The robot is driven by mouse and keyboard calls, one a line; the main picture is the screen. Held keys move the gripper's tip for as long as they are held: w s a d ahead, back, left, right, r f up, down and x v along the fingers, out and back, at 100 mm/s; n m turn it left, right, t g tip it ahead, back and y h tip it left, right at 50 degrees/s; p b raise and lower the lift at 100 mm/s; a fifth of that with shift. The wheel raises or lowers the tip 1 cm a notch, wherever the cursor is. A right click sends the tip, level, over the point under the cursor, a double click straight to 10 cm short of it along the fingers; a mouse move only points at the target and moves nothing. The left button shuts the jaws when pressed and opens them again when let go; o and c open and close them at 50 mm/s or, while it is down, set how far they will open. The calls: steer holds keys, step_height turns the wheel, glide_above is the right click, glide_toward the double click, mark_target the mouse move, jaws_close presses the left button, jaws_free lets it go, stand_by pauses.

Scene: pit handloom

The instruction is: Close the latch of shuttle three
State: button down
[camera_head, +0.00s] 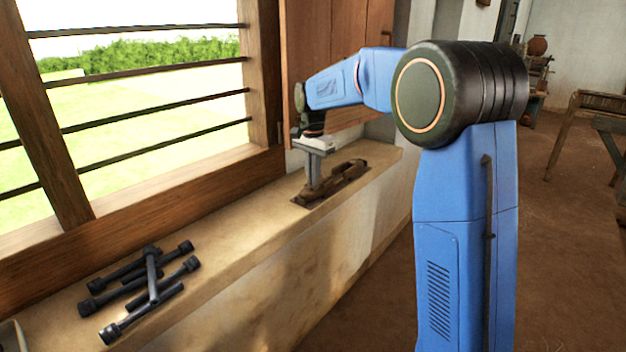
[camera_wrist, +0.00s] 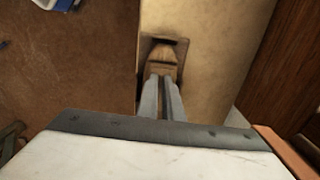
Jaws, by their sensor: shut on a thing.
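A brown wooden shuttle (camera_head: 345,177) lies on a dark flat base on the window sill. Its wooden end (camera_wrist: 162,56) also shows in the wrist view, just beyond my fingertips. My gripper (camera_head: 312,186) points down at the near part of the shuttle. Its two grey fingers are close together and shut on part of the shuttle; they also show in the wrist view (camera_wrist: 162,82). The fingers hide the part between them. I cannot make out the latch or any number on the shuttle.
Several dark bobbin-like rods (camera_head: 145,285) lie in a loose heap on the near sill (camera_head: 235,240). The barred window (camera_head: 150,120) is to the left, and a wooden shutter (camera_head: 335,35) stands behind my gripper. The sill between heap and shuttle is clear.

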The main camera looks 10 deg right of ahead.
steer(key=c, duration=2.2)
jaws_free()
steer(key=shift+r, duration=0.15)
step_height(320, 180, up, 17)
steer(key=shift+r, duration=0.1)
